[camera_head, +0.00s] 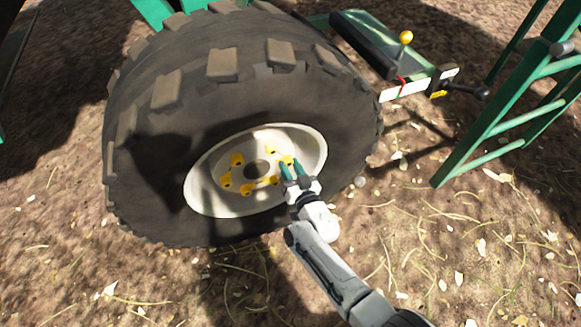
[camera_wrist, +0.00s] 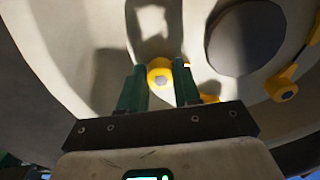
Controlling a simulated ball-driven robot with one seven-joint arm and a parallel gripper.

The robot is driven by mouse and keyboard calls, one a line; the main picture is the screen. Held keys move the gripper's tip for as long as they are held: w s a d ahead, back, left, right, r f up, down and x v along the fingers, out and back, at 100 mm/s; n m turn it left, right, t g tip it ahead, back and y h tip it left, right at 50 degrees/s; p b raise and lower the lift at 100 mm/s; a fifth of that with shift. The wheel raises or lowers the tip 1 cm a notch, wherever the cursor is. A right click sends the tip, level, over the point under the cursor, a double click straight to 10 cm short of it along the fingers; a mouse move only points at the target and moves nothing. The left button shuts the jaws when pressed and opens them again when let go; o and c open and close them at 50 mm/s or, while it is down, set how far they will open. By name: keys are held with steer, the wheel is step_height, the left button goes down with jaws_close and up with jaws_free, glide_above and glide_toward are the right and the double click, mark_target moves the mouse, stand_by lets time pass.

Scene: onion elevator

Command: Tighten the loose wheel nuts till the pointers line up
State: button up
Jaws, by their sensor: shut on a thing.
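A big black tractor wheel (camera_head: 330,120) with a cream-white rim (camera_head: 205,195) stands upright. Several wheel nuts with yellow pointers ring the dark hub hole (camera_head: 256,169), such as one at upper left (camera_head: 237,160) and one at the bottom (camera_head: 247,189). My gripper (camera_head: 290,166) is at the right side of this ring. In the wrist view its green fingers are shut on a yellow-capped wheel nut (camera_wrist: 159,73). The finger partly hides that nut's pointer, so I cannot tell its direction. Another nut (camera_wrist: 285,88) shows at right.
A green machine frame with a ladder-like side (camera_head: 500,130) stands at right. A lever with a yellow knob (camera_head: 405,38) rises from a green beam behind the wheel. The ground is bare soil with straw and pale scraps, open in front of the wheel.

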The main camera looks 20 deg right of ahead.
steer(key=shift+c, duration=0.6)
steer(key=shift+m, duration=0.3)
steer(key=m+b, duration=0.2)
steer(key=m, duration=0.1)
steer(key=shift+m, duration=0.3)
steer(key=m+b, duration=0.1)
steer(key=m, duration=0.4)
steer(key=shift+a, duration=0.1)
steer(key=shift+m+b, duration=0.3)
steer(key=o, duration=1.1)
steer(key=shift+r, duration=0.1)
steer(key=shift+c, duration=0.2)
steer(key=shift+s, duration=0.1)
steer(key=s+p, duration=0.3)
steer(key=s, duration=0.7)
steer(key=shift+s, duration=0.35)
